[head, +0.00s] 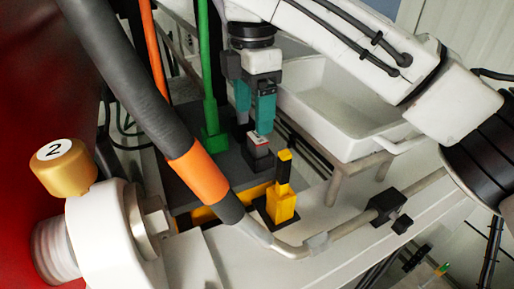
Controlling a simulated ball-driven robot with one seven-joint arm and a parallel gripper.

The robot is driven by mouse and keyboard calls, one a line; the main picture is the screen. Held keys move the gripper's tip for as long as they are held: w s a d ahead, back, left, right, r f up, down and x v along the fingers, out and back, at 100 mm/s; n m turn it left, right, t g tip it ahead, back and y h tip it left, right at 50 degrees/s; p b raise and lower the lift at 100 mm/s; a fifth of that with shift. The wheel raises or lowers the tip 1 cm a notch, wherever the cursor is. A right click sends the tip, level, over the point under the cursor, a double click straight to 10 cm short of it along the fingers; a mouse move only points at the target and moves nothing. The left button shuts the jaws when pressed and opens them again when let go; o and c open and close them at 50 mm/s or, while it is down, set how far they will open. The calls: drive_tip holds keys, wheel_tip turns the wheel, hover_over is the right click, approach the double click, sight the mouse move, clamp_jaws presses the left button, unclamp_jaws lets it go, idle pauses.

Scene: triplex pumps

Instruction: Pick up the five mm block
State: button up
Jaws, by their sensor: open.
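My gripper (254,120), with teal fingers, points down in the upper middle of the head view. It is open. Just below the fingertips is a small dark grey block (260,158) with a white and red label on top. The label is too small to read, so I cannot confirm that it is the five mm block. The fingers are right above or around the block's top; I cannot tell if they touch it. The block sits on a dark grey base (187,181).
A yellow block with a black upper part (281,205) stands just in front. A green tool (210,130) stands to the left. A white tray (330,110) is behind right.

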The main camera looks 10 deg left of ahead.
sight(255, 137)
drive_tip(key=shift+d+f, duration=0.15)
drive_tip(key=shift+f, duration=2.55)
drive_tip(key=shift+s, duration=0.1)
drive_tip(key=c, duration=1.2)
drive_tip(key=shift+o, duration=0.2)
